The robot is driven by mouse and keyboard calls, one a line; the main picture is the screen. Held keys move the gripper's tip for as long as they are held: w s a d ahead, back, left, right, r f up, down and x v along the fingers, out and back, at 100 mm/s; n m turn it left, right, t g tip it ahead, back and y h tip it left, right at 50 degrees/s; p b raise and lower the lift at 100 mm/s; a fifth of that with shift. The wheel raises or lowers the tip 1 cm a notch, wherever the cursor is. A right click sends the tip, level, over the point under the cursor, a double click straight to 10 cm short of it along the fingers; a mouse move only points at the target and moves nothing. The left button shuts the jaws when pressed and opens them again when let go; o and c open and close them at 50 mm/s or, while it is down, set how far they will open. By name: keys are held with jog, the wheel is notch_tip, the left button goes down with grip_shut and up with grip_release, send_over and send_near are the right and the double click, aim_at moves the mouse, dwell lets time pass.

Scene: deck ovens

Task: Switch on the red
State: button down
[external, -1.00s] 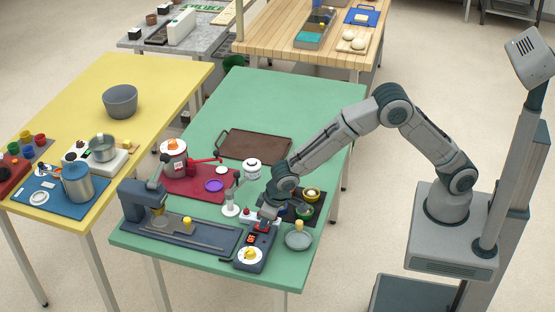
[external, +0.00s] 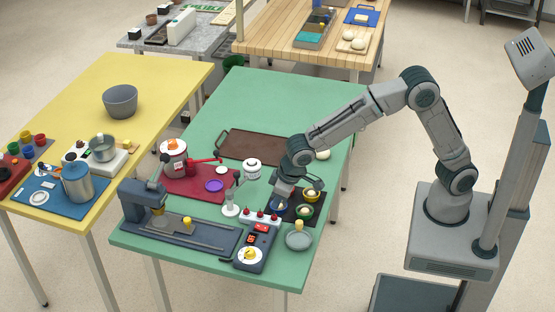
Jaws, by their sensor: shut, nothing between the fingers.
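A dark control box (external: 259,245) stands at the front of the green table. It has a row of small red-topped knobs (external: 261,214) along its back edge. In front of them are a red switch (external: 262,228), a small red display (external: 251,239) and a white dial with a yellow knob (external: 250,255). Whether the red switch is on or off is too small to tell. My gripper (external: 281,201) is shut and empty. It points down, behind and to the right of the box, above the left part of a dark mat, apart from the red switch.
A grey dish (external: 299,240) is right of the box. A dark press (external: 185,232) stands left, with a red mat (external: 196,187) behind it. The front right of the green table is clear.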

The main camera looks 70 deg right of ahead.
aim_at(258, 226)
jog(key=v, duration=0.3)
jog(key=shift+s+r, duration=0.2)
jog(key=shift+w+a+r+t+b, duration=0.15)
jog(key=shift+w+t+b, duration=0.15)
jog(key=shift+w+b, duration=0.65)
jog(key=shift+s, duration=0.2)
jog(key=p+x, duration=0.1)
jog(key=x, duration=1.3)
jog(key=shift+p, duration=0.4)
